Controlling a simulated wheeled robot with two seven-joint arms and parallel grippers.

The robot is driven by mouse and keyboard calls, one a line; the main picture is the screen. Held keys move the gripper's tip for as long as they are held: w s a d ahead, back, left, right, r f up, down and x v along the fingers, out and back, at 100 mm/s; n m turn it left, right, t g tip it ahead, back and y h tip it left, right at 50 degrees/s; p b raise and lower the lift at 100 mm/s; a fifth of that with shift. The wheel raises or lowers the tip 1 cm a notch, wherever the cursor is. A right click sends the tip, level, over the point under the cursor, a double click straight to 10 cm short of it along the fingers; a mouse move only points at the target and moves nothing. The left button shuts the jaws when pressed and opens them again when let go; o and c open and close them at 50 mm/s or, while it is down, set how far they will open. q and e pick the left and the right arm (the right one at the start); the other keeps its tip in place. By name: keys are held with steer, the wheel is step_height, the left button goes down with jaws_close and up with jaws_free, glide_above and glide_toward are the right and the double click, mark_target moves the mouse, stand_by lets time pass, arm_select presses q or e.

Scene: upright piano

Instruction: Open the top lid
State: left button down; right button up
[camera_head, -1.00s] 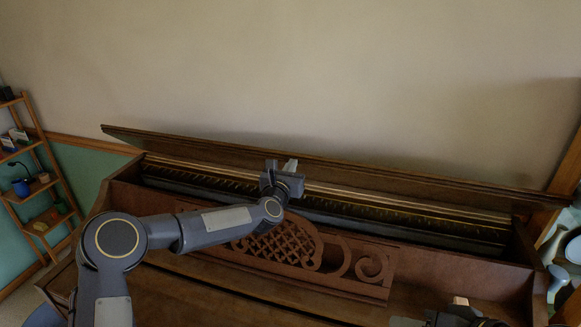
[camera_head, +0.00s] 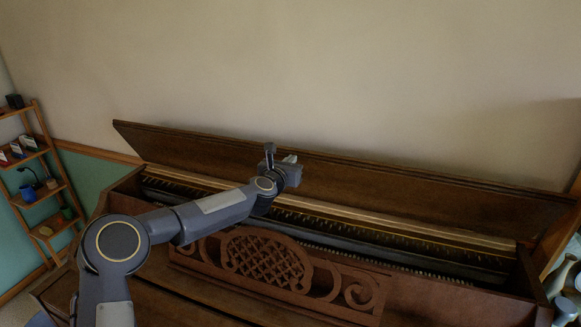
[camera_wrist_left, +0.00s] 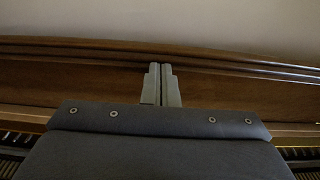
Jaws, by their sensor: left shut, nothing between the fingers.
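The piano's top lid (camera_head: 400,187) is a long brown wooden panel, raised and tilted back toward the wall, with the open piano top in front of it. It also spans the left wrist view (camera_wrist_left: 70,75). My left gripper (camera_head: 290,159) is shut and empty, its fingertips pointing at the lid's inner face near the middle. In the left wrist view the closed fingers (camera_wrist_left: 161,85) overlap the lid; I cannot tell whether they touch it.
The open piano top shows a row of pins and dark inner parts (camera_head: 400,240). A carved wooden music panel (camera_head: 265,258) stands in front. A wooden shelf (camera_head: 45,185) is at the left, and the wall is close behind the lid.

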arm_select(q)
steer(key=shift+r, duration=0.75)
steer(key=shift+s, duration=0.15)
steer(key=s+a+r+m+g+h+b, duration=0.1)
steer(key=s+a+m+g+h+b, duration=0.2)
steer(key=s+m, duration=1.2)
steer(key=s+a+f+m+g+y, duration=0.1)
steer(key=s+a+f+m, duration=0.3)
steer(key=s, duration=0.8)
steer(key=s+a+f+m+g+y, duration=0.2)
steer(key=s+a+f+m+g, duration=0.2)
steer(key=s, duration=0.9)
steer(key=s+a+f+m+g+y, duration=0.1)
steer(key=s+a+f+m, duration=0.5)
steer(key=s, duration=0.7)
steer(key=shift+s+f+m+g+b, duration=0.15)
steer(key=shift+s+m+g+b, duration=0.2)
steer(key=shift+m+g, duration=0.55)
